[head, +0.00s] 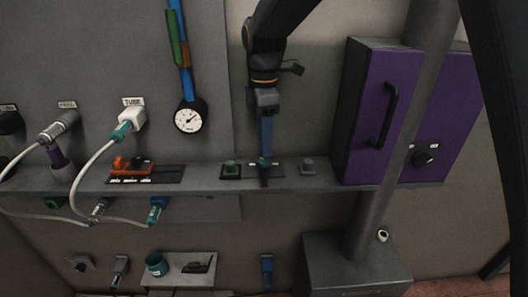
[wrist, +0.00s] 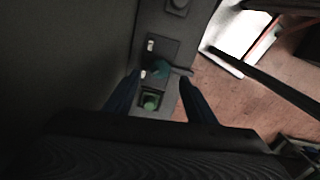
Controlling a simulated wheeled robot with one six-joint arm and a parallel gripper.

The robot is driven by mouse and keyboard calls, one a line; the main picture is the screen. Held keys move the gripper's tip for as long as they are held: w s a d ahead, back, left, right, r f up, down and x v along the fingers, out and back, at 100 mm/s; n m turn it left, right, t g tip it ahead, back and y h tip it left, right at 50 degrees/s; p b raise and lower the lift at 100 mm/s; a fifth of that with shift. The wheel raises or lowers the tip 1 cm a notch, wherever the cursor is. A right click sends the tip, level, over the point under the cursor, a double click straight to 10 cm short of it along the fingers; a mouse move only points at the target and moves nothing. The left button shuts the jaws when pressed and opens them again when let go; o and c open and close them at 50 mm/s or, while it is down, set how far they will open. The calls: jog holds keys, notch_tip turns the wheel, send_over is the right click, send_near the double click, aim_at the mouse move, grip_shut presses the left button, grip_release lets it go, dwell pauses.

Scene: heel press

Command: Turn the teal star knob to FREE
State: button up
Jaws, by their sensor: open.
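The teal star knob (head: 262,162) sits on a dark plate on the grey ledge, directly below my gripper (head: 265,150), which points straight down. In the wrist view the teal knob (wrist: 160,68) shows between the two blue fingers of my gripper (wrist: 160,77). The fingers are spread apart, with a gap on both sides of the knob.
A green button (head: 231,168) sits left of the knob and a grey knob (head: 308,166) right of it. A purple cabinet (head: 375,115) and a grey post (head: 391,150) stand further right. An orange device (head: 132,165) and hanging cables lie left. The wall rises close behind the ledge.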

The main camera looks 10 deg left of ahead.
jog(key=shift+r, duration=1.2)
